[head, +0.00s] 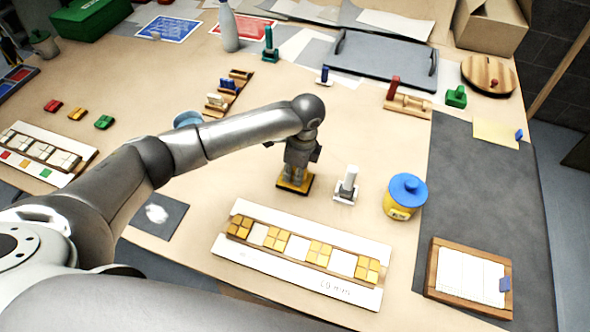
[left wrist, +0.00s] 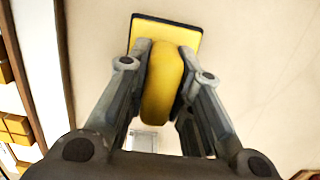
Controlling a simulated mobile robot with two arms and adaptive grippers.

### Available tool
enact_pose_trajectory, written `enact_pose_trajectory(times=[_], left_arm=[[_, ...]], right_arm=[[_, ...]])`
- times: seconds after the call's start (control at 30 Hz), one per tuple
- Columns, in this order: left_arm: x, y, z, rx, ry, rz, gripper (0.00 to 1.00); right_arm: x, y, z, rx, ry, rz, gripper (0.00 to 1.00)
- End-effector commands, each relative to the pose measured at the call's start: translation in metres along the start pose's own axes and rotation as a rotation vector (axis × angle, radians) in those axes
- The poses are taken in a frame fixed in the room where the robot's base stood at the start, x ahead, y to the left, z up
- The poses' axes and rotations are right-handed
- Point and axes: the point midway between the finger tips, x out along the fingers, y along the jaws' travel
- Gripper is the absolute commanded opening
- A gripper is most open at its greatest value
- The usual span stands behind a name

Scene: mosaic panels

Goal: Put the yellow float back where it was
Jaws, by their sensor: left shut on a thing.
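The yellow float (head: 294,184) has a flat yellow base with a dark edge. In the head view it appears to be on the table, just behind the panel with yellow tiles (head: 262,262). My left gripper (head: 297,172) points down over it and is shut on its handle. In the left wrist view, the float's yellow handle (left wrist: 162,85) is between the two fingers (left wrist: 163,95), with the base (left wrist: 160,30) beyond them. I cannot tell whether the base touches the table. My right gripper is not in view.
A white-handled float (head: 347,184) stands close to the right. A yellow jar with a blue lid (head: 405,194) is further right. A wooden-framed board (head: 433,266) lies at the front right. Small wooden holders (head: 217,112) stand behind my left arm. Bare table lies behind the gripper.

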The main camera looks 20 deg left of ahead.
Motion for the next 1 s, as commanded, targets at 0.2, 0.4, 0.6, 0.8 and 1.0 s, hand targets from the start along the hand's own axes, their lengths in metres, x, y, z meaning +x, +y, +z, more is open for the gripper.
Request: enact_pose_trajectory(times=[0.2, 0.4, 0.6, 0.8, 1.0], left_arm=[[0.003, 0.000, 0.000, 0.000, 0.000, 0.000, 0.36], [0.003, 0.000, 0.000, 0.000, 0.000, 0.000, 0.43], [0.000, 0.000, 0.000, 0.000, 0.000, 0.000, 0.43], [-0.025, -0.001, 0.000, 0.002, 0.001, -0.004, 0.43], [-0.069, -0.002, -0.001, 0.002, 0.002, -0.006, 0.43]], right_arm=[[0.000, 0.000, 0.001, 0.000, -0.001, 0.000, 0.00], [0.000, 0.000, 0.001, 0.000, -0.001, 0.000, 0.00], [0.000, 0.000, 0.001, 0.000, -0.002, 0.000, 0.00], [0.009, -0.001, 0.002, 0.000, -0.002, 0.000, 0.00], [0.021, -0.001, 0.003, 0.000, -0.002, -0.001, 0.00]])
